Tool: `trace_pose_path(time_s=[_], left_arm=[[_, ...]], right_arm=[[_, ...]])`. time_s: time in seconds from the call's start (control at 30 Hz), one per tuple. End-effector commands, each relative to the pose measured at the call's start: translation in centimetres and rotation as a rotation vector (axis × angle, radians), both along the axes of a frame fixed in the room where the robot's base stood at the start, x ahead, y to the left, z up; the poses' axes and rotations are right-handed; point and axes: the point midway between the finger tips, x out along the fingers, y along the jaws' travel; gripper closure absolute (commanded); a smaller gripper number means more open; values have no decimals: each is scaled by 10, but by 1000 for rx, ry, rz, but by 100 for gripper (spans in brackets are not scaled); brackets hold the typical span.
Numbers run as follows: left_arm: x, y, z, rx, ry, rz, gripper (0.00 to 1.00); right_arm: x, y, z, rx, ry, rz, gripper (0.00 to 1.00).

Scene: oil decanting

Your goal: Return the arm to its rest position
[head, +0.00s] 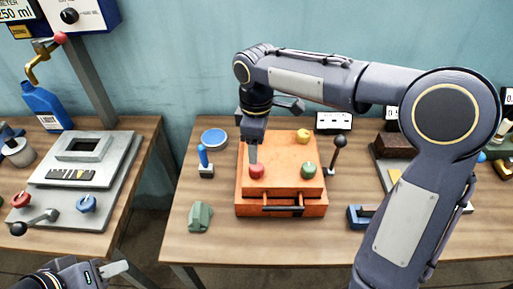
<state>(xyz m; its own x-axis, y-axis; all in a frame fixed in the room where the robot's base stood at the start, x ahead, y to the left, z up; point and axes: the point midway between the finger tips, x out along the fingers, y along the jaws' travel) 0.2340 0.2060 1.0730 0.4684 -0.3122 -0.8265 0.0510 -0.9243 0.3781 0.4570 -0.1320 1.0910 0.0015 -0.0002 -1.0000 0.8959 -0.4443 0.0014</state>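My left gripper (112,268) is at the bottom left edge, with a pale finger pointing right. It is in front of the left table's edge and touches nothing that I can see. Whether it is open cannot be told. My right arm comes in from the right, bends over the right table and points down. Its gripper (253,154) is just above or at a red knob (257,171) on an orange box (281,193). I cannot tell whether it touches the knob, or whether its fingers are open.
The right table (340,240) also carries a green block (200,217), a blue-handled tool (203,158), a round blue-rimmed dish (214,138) and a black-knobbed lever (338,146). The left table holds a grey fixture (85,160) and a blue jug (45,105). A gap separates the tables.

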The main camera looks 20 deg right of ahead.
Motion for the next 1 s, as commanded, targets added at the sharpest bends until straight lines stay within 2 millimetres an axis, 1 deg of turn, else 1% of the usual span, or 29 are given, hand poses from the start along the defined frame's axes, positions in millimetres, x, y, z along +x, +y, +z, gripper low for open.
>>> trace_pose_path(time_s=[0.37,0.47,0.53,0.57,0.67,0.7,0.77,0.8,0.9,1.0], left_arm=[[0,0,0,0,0,0,64],[0,0,0,0,0,0,64],[0,0,0,0,0,0,64],[0,0,0,0,0,0,64],[0,0,0,0,0,0,64],[0,0,0,0,0,0,64],[0,0,0,0,0,0,64],[0,0,0,0,0,0,64],[0,0,0,0,0,0,64],[0,0,0,0,0,0,64]], right_arm=[[0,0,0,1,0,-2,41],[-7,-7,4,11,-11,-33,41],[-18,-18,10,32,-28,-93,41],[-26,-23,13,45,-39,-128,41],[-59,-46,21,106,-78,-290,41],[-75,-54,23,137,-94,-365,41],[-98,-65,24,188,-118,-483,41],[-114,-70,23,224,-132,-561,41],[-151,-79,17,321,-165,-757,41],[-182,-82,6,418,-190,-934,41]])
